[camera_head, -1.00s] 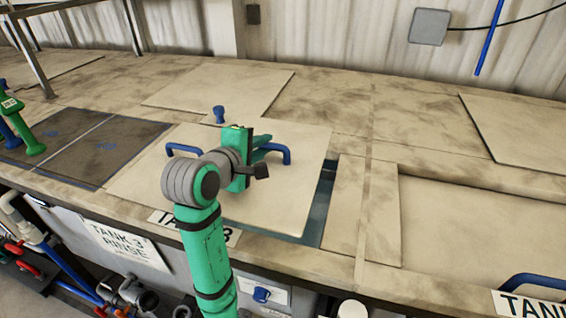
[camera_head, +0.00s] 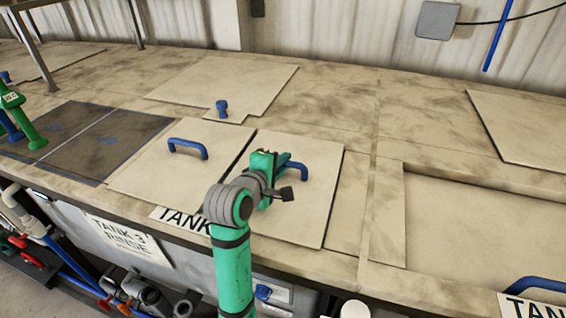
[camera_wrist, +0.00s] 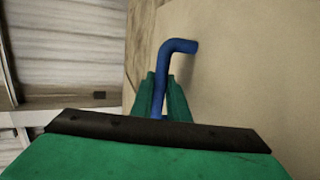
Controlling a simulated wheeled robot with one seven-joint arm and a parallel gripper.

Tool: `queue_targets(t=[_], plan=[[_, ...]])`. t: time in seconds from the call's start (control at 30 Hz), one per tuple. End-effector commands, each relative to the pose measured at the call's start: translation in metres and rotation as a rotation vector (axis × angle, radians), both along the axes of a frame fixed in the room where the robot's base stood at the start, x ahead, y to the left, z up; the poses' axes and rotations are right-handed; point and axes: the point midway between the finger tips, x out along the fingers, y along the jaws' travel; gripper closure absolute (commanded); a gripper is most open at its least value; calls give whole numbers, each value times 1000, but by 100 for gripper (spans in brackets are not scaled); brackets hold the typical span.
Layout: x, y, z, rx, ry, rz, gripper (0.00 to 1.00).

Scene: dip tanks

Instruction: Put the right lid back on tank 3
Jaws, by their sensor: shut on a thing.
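The right lid (camera_head: 308,222) is a flat cream panel with a blue handle (camera_head: 297,166). It lies over the right part of tank 3, beside the left lid (camera_head: 150,178) with its own blue handle (camera_head: 188,147). A thin dark seam runs between the two lids. My gripper (camera_head: 276,171) is over the right lid and shut on its handle. The wrist view also shows the green fingers (camera_wrist: 161,98) around the blue handle (camera_wrist: 164,72). I cannot tell whether the lid rests fully flat. The tank 3 label (camera_head: 181,219) on the front is partly hidden by my arm.
A blue knob (camera_head: 222,107) stands on a cream panel behind the lids. Another recessed tank cover (camera_head: 480,225) with a blue handle is at the right.

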Motion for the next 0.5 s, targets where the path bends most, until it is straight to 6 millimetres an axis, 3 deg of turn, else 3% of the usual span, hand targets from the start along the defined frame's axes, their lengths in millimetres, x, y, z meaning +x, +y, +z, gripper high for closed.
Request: queue_targets(t=[0.23,0.27,0.33,0.5], plan=[[0,0,1,-1,-5,0,100],[0,0,-1,-1,0,0,83],[0,0,0,0,0,0,67],[0,0,0,0,-1,0,67]])
